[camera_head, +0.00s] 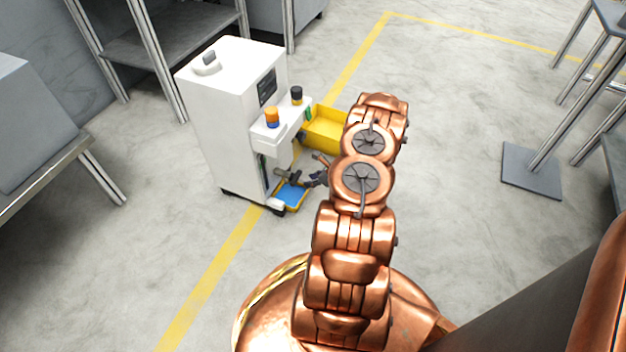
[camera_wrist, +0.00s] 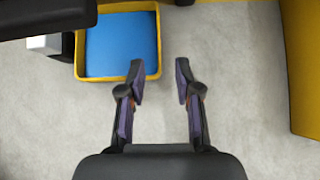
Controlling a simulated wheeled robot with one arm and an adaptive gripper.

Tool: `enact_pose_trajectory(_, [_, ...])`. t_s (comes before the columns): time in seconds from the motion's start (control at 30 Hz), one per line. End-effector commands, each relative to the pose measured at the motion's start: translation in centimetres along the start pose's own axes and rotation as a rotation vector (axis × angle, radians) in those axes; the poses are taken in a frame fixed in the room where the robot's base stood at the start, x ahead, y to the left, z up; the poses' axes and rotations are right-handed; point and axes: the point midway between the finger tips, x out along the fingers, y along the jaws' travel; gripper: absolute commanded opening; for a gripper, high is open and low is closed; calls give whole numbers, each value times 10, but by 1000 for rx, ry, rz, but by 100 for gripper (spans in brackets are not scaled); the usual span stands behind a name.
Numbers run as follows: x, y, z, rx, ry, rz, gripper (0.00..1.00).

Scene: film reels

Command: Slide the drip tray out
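The drip tray (camera_head: 291,194) is a shallow yellow tray with a blue inside, low at the foot of the white machine (camera_head: 225,120). In the wrist view the tray (camera_wrist: 120,76) lies at the upper left, its near rim and right rim in sight. In the head view the gripper (camera_head: 300,178) is partly hidden by my arm.
A yellow bin (camera_head: 324,130) stands on the floor to the right of the machine; a yellow wall (camera_wrist: 305,70) fills the wrist view's right edge. An orange-and-blue container (camera_head: 272,117) and a black one (camera_head: 296,95) stand on the machine's ledge. The floor between tray and yellow wall is clear.

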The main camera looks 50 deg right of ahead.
Motion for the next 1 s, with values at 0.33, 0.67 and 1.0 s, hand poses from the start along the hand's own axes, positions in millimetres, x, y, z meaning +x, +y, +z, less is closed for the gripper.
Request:
enact_pose_trajectory(0.33, [50, 2, -2, -3, 0, 2, 33])
enact_pose_trajectory(0.67, [70, 2, 1, -3, 0, 3, 33])
enact_pose_trajectory(1.0, [70, 2, 2, -2, -1, 2, 28])
